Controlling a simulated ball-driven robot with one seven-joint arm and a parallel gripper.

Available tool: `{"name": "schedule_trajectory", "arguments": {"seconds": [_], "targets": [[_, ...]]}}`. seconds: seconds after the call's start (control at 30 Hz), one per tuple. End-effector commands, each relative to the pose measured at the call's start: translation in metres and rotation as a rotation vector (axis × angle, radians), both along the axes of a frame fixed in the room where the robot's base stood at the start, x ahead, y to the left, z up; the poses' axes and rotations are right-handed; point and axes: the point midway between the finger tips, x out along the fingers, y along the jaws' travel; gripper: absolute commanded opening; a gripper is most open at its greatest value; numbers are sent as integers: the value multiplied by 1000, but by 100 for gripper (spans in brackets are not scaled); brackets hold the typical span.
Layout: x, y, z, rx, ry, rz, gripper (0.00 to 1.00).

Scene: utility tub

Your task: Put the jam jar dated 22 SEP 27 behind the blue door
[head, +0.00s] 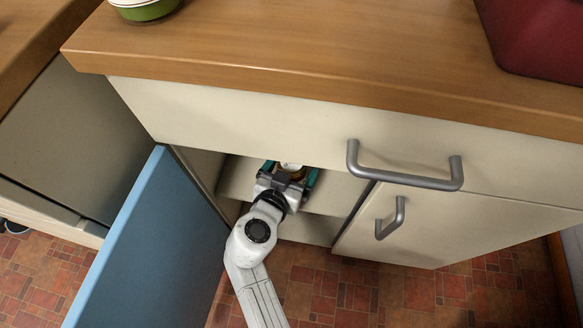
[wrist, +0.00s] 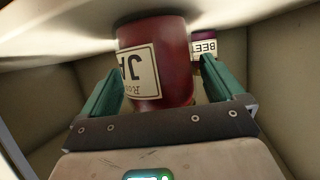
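The blue door (head: 160,250) stands open in the head view. My gripper (head: 290,174) reaches into the cupboard beside it, over the shelf (head: 238,180). A dark red jar (wrist: 160,60) is between the teal fingers of my gripper (wrist: 165,85) in the wrist view. Its cream label is upside down there and reads partly "JA"; no date is legible. The jar's base seems to meet the pale shelf surface at the picture's top. In the head view its pale top (head: 291,166) shows between the fingers. The fingers look apart from it, with a gap at the right.
Another red jar (wrist: 206,46), labelled "BEE", stands deeper in the cupboard at the right of the wrist view. A drawer handle (head: 405,172) juts out above. The wooden counter (head: 300,60) carries a green bowl (head: 145,9) and a dark red object (head: 535,35).

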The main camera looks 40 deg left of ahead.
Motion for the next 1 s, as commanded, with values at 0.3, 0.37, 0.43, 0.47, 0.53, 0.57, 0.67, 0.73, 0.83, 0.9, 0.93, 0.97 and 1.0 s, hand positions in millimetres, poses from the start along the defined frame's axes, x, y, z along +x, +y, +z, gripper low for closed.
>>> {"name": "schedule_trajectory", "arguments": {"seconds": [0.3, 0.37, 0.43, 0.47, 0.53, 0.57, 0.67, 0.73, 0.83, 0.9, 0.93, 0.97, 1.0], "targets": [[0, 0, 2, 0, 0, 0, 100], [0, 0, 5, 0, 0, 1, 100], [-8, -2, 7, 0, 0, 2, 100], [-12, -4, 9, 0, -1, 2, 100], [-23, -8, 15, 0, 0, 2, 100], [-28, -10, 18, 0, 0, 3, 100], [-47, -17, 26, -1, 0, 4, 100], [-60, -22, 32, -1, 0, 3, 100], [-76, -28, 38, 0, 0, 2, 100], [-85, -32, 42, 0, 1, 1, 100], [-89, -33, 44, 1, 0, 2, 100], [-92, -34, 45, 1, 0, 2, 100], [-96, -35, 46, -1, 0, 1, 100]]}}
